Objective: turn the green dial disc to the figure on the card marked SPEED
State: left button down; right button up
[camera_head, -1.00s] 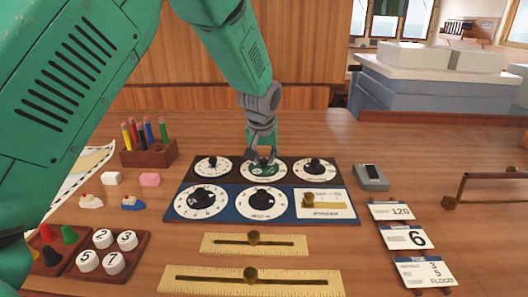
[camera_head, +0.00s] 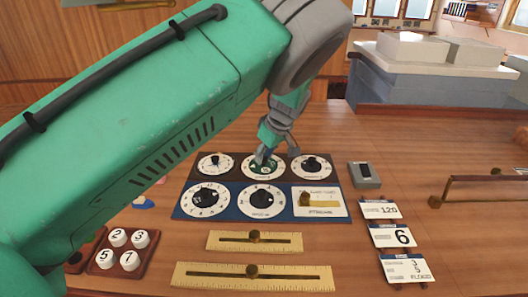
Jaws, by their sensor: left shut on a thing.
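The green dial disc (camera_head: 265,170) is the middle dial in the back row of the dark panel (camera_head: 233,171). My left gripper (camera_head: 264,157) is shut at the disc's centre and hides part of its face, so its setting cannot be read. Three cards lie in a column at the right: one shows 120 (camera_head: 381,210), one shows 6 (camera_head: 393,235), and the front one shows 3, 5 and FLOOD (camera_head: 405,269). Their small headings are too blurred to tell which is marked SPEED. My right gripper is not in view.
White dials (camera_head: 215,165) flank the green one, with a blue panel (camera_head: 233,217) in front. Brass sliders (camera_head: 254,241) lie nearer me. A grey box (camera_head: 364,175) and a brass rail (camera_head: 485,180) stand right. Numbered pegs (camera_head: 118,237) sit left.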

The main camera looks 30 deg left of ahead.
pick_arm(q)
jog(key=shift+d+f+n+g, duration=0.2)
jog(key=shift+n+g, duration=0.15)
jog(key=shift+n, duration=0.4)
jog(key=shift+d+f+n+g, duration=0.15)
jog(key=shift+n+g, duration=0.2)
jog(key=shift+n, duration=0.4)
jog(key=shift+a, duration=0.1)
jog(key=shift+r, duration=0.1)
jog(key=c, duration=1.4)
grip_release()
jog(key=shift+w, duration=0.1)
jog(key=shift+o, duration=0.2)
jog(key=shift+a, duration=0.1)
jog(key=shift+r, duration=0.1)
